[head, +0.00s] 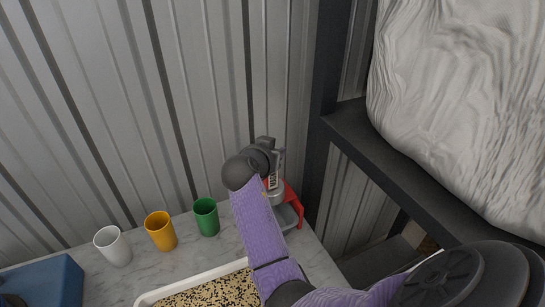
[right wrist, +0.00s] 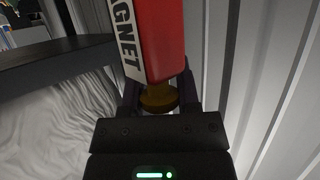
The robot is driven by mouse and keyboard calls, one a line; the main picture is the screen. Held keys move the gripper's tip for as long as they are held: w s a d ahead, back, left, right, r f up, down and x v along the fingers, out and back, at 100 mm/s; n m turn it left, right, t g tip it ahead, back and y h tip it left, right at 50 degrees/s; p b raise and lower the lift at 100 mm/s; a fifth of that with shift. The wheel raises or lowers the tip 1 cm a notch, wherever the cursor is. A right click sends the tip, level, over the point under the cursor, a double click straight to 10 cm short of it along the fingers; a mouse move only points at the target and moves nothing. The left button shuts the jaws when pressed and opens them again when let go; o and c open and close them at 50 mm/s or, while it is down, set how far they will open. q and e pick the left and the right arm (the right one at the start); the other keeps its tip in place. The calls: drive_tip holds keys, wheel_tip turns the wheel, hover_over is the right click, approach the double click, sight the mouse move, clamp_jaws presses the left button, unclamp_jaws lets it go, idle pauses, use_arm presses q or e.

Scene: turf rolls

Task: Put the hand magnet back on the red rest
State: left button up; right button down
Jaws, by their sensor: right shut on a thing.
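My right gripper (head: 277,165) is over the far right of the counter, in front of the metal wall. In the right wrist view its fingers (right wrist: 158,92) are closed around a brass-coloured round part of the hand magnet (right wrist: 163,40). The magnet has a red body with a white label reading "MAGNET". In the head view the label and a silvery round part of the magnet (head: 274,184) show just below the fingers. The red rest (head: 294,203) is at the counter's right end, directly below and beside it; I cannot tell whether they touch. My left gripper is not in view.
A white-rimmed tray (head: 148,297) of mixed grains lies in front. A blue bin (head: 60,283) is far left. A dark shelf frame (head: 375,150) with a pale bag (head: 460,90) stands close on the right.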

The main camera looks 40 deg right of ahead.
drive_tip(key=shift+f, duration=0.4)
drive_tip(key=shift+f, duration=0.2)
drive_tip(key=shift+c, duration=1.6)
unclamp_jaws()
